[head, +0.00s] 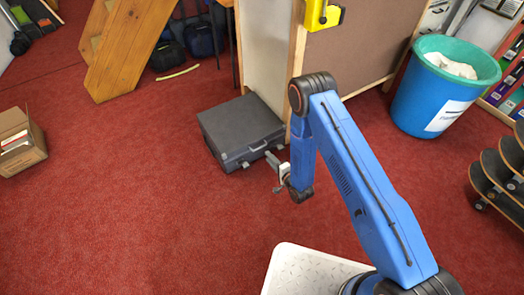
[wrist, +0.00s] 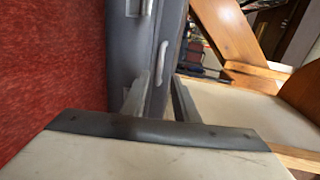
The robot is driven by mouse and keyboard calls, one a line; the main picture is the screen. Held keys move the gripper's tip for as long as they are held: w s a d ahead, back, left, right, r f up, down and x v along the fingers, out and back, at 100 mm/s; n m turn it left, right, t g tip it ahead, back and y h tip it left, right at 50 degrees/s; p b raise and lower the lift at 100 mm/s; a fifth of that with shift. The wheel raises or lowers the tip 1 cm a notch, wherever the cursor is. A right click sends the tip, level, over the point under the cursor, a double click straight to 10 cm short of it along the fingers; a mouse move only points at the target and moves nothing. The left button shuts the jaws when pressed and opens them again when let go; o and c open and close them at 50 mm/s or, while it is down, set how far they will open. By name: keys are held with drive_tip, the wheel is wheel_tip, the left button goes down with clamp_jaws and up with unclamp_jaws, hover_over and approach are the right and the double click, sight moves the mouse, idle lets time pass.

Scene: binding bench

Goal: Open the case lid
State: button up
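The case (head: 240,126) is dark grey and lies flat on the red carpet with its lid shut. Its handle and latches are on the front side, facing my arm. My gripper (head: 271,158) is at the front side of the case, near the right end. In the wrist view the case (wrist: 125,65) stands up the middle of the picture, with a light grey handle (wrist: 161,62) and a latch (wrist: 140,7). My gripper's fingers (wrist: 160,90) are apart, with the case's edge showing between them. I cannot tell whether they touch the case.
A partition board (head: 262,50) with a wooden post stands right behind the case. A blue bin (head: 425,95) stands at the right, skateboards (head: 500,170) at the right edge. A cardboard box (head: 20,145) is at the far left. The carpet left of the case is clear.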

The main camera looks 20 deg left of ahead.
drive_tip(key=x, duration=0.8)
drive_tip(key=shift+w+a, duration=0.1)
clamp_jaws()
